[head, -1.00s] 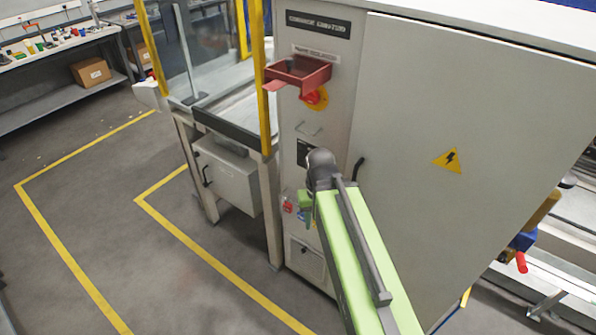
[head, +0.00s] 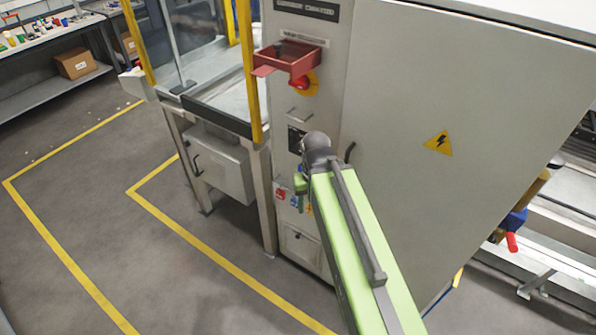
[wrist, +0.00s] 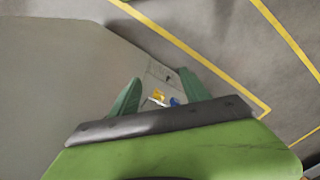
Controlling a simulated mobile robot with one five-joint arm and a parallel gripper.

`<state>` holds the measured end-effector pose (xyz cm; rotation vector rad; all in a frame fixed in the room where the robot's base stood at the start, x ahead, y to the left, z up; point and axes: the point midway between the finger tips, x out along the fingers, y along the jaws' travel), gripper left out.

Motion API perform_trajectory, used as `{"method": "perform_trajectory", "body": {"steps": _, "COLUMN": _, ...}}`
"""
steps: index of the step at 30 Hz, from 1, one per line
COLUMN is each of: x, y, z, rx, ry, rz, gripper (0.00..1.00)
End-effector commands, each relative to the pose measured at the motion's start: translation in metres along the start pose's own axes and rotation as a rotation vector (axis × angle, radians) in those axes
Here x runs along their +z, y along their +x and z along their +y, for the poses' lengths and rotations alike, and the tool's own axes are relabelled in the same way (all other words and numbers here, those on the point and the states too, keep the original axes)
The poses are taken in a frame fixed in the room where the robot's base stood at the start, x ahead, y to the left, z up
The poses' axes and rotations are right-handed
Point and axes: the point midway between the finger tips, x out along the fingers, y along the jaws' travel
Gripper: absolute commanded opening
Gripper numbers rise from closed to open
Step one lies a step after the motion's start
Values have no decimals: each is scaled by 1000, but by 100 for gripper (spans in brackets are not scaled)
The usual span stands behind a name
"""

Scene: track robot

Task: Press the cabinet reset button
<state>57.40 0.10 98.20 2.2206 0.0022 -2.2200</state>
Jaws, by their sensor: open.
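The grey cabinet (head: 430,90) fills the right of the head view. Low on its narrow front panel are a red control (head: 280,194), a blue control (head: 294,200) and a yellow one (head: 309,208), partly behind my arm. The wrist view shows the blue control (wrist: 174,102) and the yellow one (wrist: 158,94) beyond my gripper. I cannot read which is the reset button. My gripper (wrist: 160,80) is open and empty, its two green fingers apart, pointing down along the panel. In the head view its fingers are mostly hidden behind the arm.
A red shroud (head: 291,62) juts from the upper panel over a red knob (head: 302,83) with a yellow surround. A black handle (head: 350,152) is beside my wrist. A framed machine stand (head: 215,165) is on the left. The floor (head: 90,240) with yellow lines is clear.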

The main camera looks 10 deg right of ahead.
Motion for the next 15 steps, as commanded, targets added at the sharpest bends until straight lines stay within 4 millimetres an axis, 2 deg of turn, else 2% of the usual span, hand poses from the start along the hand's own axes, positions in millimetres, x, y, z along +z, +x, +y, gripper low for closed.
{"method": "perform_trajectory", "body": {"steps": 1, "x": 0, "y": 0, "z": 0, "rx": 0, "ry": 0, "rz": 0, "gripper": 46}}
{"method": "perform_trajectory", "body": {"steps": 12, "x": 0, "y": 0, "z": 0, "rx": 0, "ry": 0, "rz": 0, "gripper": 0}}
{"method": "perform_trajectory", "body": {"steps": 15, "x": 0, "y": 0, "z": 0, "rx": 0, "ry": 0, "rz": 0, "gripper": 0}}
